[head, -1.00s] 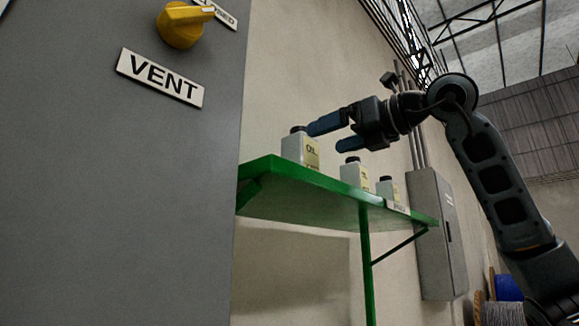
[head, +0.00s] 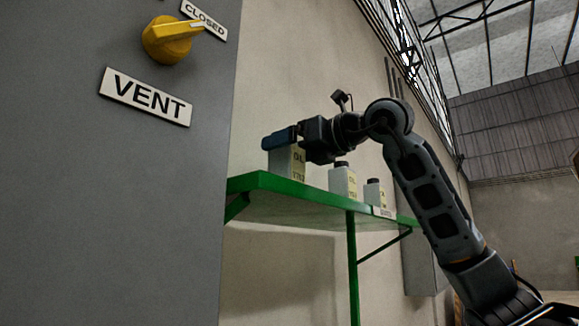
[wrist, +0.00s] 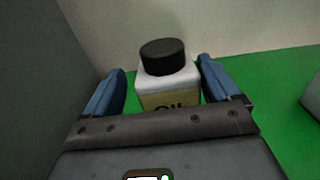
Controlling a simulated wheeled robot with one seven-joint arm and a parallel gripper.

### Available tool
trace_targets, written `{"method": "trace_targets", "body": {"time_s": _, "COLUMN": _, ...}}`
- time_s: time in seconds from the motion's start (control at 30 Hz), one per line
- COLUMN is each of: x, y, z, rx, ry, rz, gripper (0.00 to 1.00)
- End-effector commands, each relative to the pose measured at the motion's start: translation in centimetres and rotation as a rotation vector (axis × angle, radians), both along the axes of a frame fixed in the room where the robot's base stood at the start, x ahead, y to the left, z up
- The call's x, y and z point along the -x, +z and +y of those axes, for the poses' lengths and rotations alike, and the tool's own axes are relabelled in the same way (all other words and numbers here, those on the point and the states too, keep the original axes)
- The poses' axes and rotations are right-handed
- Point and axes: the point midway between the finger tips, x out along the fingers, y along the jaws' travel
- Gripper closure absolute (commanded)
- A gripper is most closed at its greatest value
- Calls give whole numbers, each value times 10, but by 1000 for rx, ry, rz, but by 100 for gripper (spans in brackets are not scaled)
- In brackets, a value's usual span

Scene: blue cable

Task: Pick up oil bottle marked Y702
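The oil bottle (head: 283,163) at the left end of the green shelf is pale with a yellow label; its small marking looks like Y702 in the head view. In the wrist view the same bottle (wrist: 168,84) stands upright with a black cap and a partly hidden "OIL" label. My gripper (wrist: 160,66) is open, with one blue finger on each side of the bottle. A clear gap shows at the left finger and a narrower one at the right. In the head view my gripper (head: 282,139) covers the bottle's top.
Two more oil bottles, a middle one (head: 342,181) and a right one (head: 374,194), stand further right on the green shelf (head: 265,184). A grey cabinet (head: 110,220) with a yellow VENT knob (head: 168,40) rises close on the left. The wall is behind the shelf.

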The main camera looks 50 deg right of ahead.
Motion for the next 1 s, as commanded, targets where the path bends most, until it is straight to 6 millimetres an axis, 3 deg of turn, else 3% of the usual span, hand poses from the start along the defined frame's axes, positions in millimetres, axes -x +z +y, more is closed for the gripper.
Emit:
{"method": "trace_targets", "body": {"time_s": 0.07, "x": 0, "y": 0, "z": 0, "rx": 0, "ry": 0, "rz": 0, "gripper": 19}}
{"method": "trace_targets", "body": {"time_s": 0.67, "x": 0, "y": 0, "z": 0, "rx": 0, "ry": 0, "rz": 0, "gripper": 76}}
{"method": "trace_targets", "body": {"time_s": 1.0, "x": 1, "y": 3, "z": 0, "rx": 0, "ry": -1, "rz": -2, "gripper": 77}}
